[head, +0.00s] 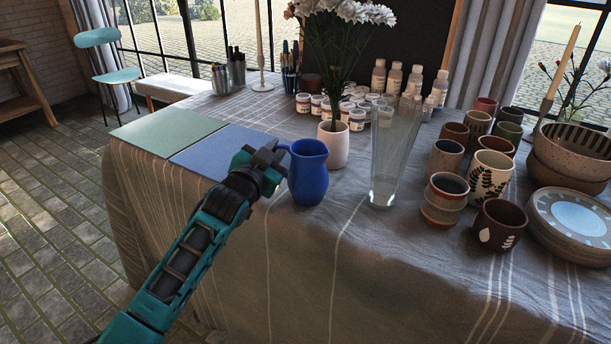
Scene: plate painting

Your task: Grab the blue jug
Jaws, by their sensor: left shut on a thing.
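The blue jug (309,175) stands upright on the cloth-covered table, near its front edge, in the middle of the head view. Its spout side is to the right and its handle side is to the left. My left gripper (279,153) reaches in from the lower left and is at the jug's left side, shut on its handle. The gripper hides most of the handle. My right gripper is not in view.
A tall clear glass vase (388,150) stands close right of the jug. A white flower pot (333,145) is just behind it. Several mugs (497,225), bowls (572,152) and plates (575,218) crowd the right. Blue (222,148) and green (150,127) mats lie left.

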